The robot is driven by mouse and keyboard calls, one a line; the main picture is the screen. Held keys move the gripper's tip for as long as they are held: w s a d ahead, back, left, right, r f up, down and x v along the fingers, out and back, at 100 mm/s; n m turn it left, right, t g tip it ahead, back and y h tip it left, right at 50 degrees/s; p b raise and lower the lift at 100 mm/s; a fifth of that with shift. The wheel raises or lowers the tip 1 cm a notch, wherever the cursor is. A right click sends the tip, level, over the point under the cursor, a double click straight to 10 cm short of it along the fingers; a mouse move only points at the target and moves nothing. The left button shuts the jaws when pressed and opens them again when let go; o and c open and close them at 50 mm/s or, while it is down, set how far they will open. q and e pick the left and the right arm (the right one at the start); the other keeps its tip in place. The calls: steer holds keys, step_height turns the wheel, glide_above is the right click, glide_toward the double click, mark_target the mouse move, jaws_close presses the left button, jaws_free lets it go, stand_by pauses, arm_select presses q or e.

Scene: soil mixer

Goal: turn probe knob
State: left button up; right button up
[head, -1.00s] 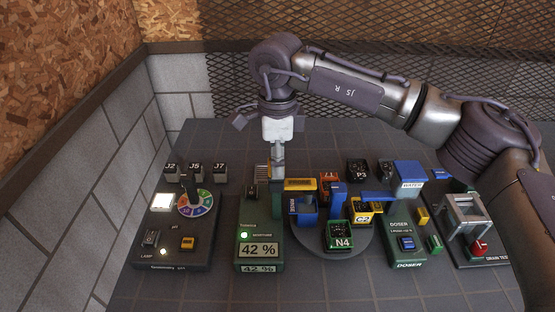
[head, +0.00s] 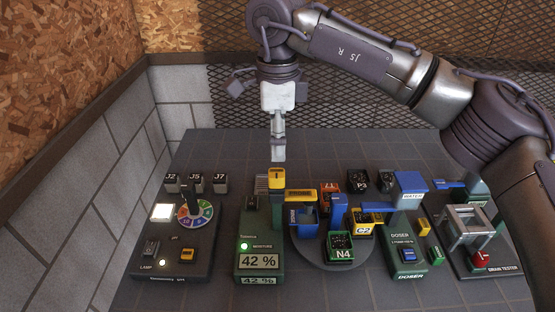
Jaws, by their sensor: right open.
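The moisture probe unit (head: 259,235) is a green box with a lit green lamp and a display reading 42 %. A yellow knob (head: 276,180) with a small dark mark sits on top of the green post at its back right. My right gripper (head: 278,152) points down just above and behind the knob in the picture, apart from it. It is open and holds nothing; the gap between its fingers is hard to see from this side. My left gripper is not in view.
A turntable (head: 310,255) with several labelled pots, including N4 (head: 341,247), stands right of the probe unit. The doser (head: 407,258) with its blue water tank and the drain tester (head: 481,240) are further right. A dial unit (head: 172,245) is left.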

step_height(320, 180, up, 4)
steer(key=shift+f, duration=0.1)
stand_by(0.4)
